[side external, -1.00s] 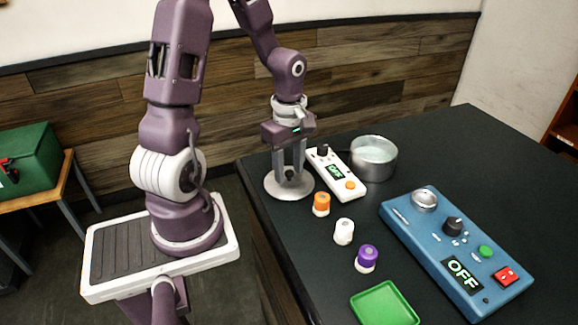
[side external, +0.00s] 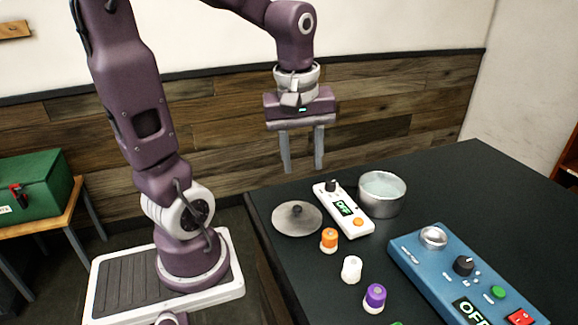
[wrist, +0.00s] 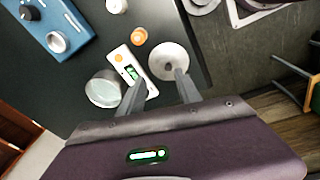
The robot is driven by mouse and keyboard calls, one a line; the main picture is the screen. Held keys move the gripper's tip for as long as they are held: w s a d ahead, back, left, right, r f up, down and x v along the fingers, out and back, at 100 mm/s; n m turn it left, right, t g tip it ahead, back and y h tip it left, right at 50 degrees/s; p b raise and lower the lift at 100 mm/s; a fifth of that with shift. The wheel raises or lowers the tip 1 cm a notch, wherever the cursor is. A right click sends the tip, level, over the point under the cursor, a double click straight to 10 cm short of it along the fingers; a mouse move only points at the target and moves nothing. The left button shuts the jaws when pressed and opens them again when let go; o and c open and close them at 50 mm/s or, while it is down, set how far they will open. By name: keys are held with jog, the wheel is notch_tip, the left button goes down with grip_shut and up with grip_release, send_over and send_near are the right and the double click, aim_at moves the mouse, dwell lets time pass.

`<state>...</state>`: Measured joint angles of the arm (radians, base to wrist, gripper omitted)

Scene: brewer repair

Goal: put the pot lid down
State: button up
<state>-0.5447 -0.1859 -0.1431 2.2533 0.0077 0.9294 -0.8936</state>
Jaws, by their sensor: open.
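The pot lid (side external: 283,221) is a grey disc with a dark knob. It lies flat on the black table near its left edge, beside the white control box. The lid also shows in the wrist view (wrist: 160,59), just beyond the fingertips. My gripper (side external: 304,170) is open and empty, raised well above the lid and not touching it. Its two fingers show in the wrist view (wrist: 160,82). The silver pot (side external: 381,202) stands uncovered on the table, right of the white control box.
Orange (side external: 329,240), white (side external: 351,270) and purple (side external: 374,299) capped jars stand in a row in front. A blue control panel (side external: 410,245) is at the right. The table's back right is clear.

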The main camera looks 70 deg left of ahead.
jog(key=s+d+r+m+t+h, duration=0.1)
jog(key=s+d+r+m+t, duration=0.2)
jog(key=s+d+m, duration=0.5)
jog(key=d+m+t, duration=0.1)
jog(key=m, duration=0.5)
jog(key=shift+d+m, duration=0.15)
jog(key=shift+m, duration=0.25)
